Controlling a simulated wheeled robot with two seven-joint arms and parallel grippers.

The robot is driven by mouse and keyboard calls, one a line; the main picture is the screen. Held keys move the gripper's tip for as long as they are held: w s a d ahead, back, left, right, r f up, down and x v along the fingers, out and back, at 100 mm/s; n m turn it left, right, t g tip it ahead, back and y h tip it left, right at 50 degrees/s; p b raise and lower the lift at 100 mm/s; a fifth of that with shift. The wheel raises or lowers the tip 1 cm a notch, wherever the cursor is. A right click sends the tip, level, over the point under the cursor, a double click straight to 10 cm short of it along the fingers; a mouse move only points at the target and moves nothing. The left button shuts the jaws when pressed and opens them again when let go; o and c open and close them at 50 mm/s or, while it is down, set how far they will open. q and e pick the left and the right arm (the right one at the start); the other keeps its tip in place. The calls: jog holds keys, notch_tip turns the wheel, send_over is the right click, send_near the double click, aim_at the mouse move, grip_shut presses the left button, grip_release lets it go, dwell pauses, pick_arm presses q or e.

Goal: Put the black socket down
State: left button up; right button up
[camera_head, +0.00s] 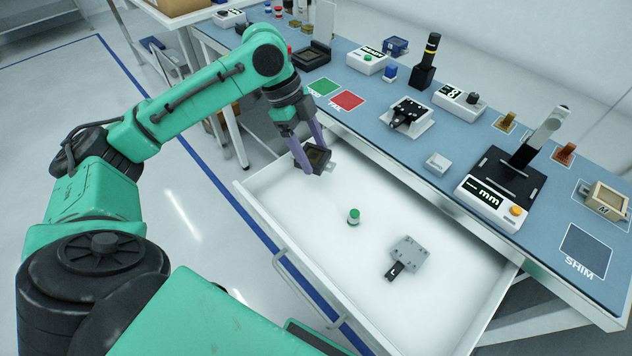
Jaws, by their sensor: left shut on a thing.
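My left gripper (312,143) is shut on the black socket (315,158), a dark square piece with a brownish recess. It holds the socket, tilted, over the far left part of the open white drawer (310,205). The gap between the socket and the drawer floor is hard to judge. My right gripper is not in view.
In the drawer lie a green-topped white cylinder (353,216) and a grey block with a black tab (406,254). The blue bench top (440,135) beside it holds green (323,87) and red (347,100) pads, a gauge (492,203) and several fixtures. The drawer's middle is mostly clear.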

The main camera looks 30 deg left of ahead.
aim_at(318, 189)
pick_arm(q)
notch_tip(318, 189, down, 9)
jog(key=shift+f+b, duration=0.15)
jog(key=shift+b, duration=0.25)
jog(key=o, duration=1.4)
jog(key=p+v, duration=0.1)
jog(key=v, duration=1.1)
jog(key=shift+a, duration=0.1)
